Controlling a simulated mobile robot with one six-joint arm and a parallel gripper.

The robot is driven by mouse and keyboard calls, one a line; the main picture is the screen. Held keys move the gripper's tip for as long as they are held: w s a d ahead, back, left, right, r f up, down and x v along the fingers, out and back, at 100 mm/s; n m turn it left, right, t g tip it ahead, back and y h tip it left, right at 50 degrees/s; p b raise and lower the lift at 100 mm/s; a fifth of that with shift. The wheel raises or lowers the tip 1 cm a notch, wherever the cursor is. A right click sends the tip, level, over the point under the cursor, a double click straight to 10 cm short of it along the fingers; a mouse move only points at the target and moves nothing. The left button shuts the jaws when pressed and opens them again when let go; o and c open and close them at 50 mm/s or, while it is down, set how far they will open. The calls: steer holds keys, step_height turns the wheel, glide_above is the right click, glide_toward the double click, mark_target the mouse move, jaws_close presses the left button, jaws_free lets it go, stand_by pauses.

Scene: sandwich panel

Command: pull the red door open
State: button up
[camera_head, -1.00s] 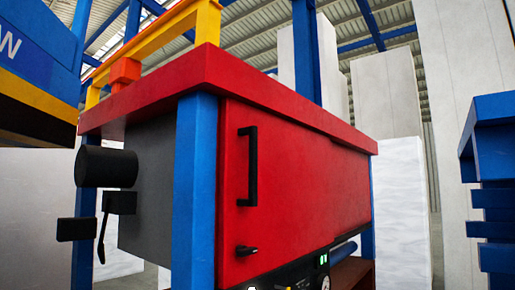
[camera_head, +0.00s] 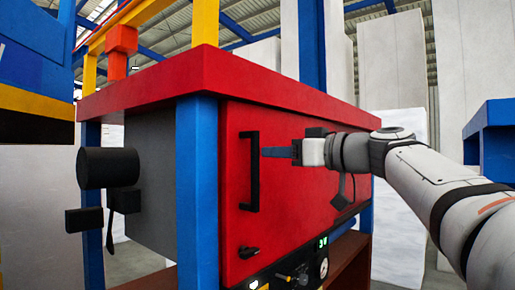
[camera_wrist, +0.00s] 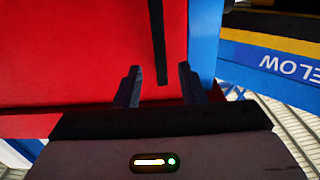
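The red door (camera_head: 290,190) is the front of a red and blue cabinet and looks shut. My gripper (camera_head: 266,152) is just right of the handle's upper part in the head view. In the wrist view my gripper (camera_wrist: 158,88) has its two fingers apart, with the handle (camera_wrist: 158,45) ahead, in line with the gap between them. The red door (camera_wrist: 70,50) fills the left behind it. The handle seems not between the fingers; contact cannot be told.
A blue post (camera_head: 197,190) stands left of the door. A dark cylinder (camera_head: 106,167) juts out from the cabinet's left side. A blue rack (camera_head: 490,135) stands at the right edge.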

mark_target(258, 152)
steer(key=p+x, duration=0.2)
steer(key=x, duration=0.3)
steer(key=shift+w+a, duration=0.2)
steer(key=shift+a, duration=0.05)
steer(key=shift+w+a+f+p, duration=0.1)
steer(key=shift+w+a+p, duration=0.3)
steer(key=shift+a, duration=0.15)
steer(key=shift+c, duration=0.5)
jaws_close()
